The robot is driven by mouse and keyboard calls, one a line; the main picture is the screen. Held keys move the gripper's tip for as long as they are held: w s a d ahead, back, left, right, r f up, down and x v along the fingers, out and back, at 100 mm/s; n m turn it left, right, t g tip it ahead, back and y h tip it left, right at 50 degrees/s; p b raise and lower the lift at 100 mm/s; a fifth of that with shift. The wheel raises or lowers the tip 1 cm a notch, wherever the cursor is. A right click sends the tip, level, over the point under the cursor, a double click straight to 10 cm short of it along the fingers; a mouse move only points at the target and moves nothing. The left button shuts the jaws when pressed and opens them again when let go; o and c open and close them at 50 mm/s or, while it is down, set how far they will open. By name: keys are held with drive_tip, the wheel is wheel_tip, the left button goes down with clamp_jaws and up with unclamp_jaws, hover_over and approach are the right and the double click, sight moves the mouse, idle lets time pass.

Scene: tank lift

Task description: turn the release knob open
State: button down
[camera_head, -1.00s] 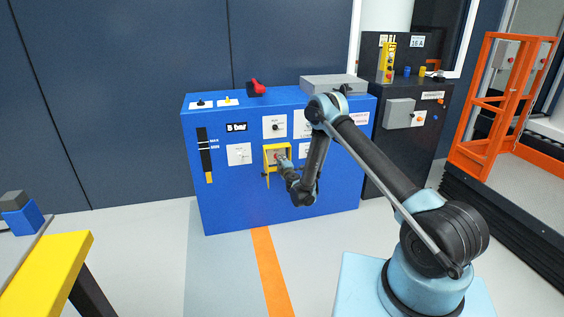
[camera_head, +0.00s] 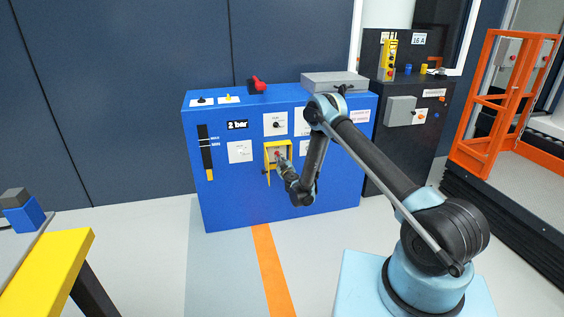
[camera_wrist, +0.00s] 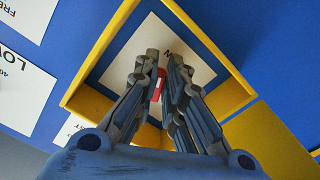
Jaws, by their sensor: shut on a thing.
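The release knob (camera_wrist: 155,92) is red with a pale mark. It sits on a white plate inside a yellow frame on the blue cabinet (camera_head: 215,205). My gripper (camera_wrist: 163,82) reaches into the frame, its two fingers on either side of the knob and shut on it. In the head view my gripper (camera_head: 280,160) is at the yellow frame (camera_head: 267,157) on the cabinet front, and the knob is hardly visible there. The fingers hide much of the knob and its label, so I cannot read its turn angle surely.
A display (camera_head: 237,125) on the cabinet reads 2 bar, above a white plate; a level gauge (camera_head: 207,155) is left of it. An orange gate (camera_head: 490,110) stands right. Floor in front is clear.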

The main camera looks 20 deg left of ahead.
drive_tip(key=m, duration=0.5)
drive_tip(key=shift+a+m, duration=0.15)
drive_tip(key=shift+m, duration=0.15)
idle(0.4)
drive_tip(key=c, duration=1.7)
unclamp_jaws()
drive_tip(key=shift+s, duration=0.1)
drive_tip(key=shift+a, duration=0.1)
drive_tip(key=shift+s, duration=0.1)
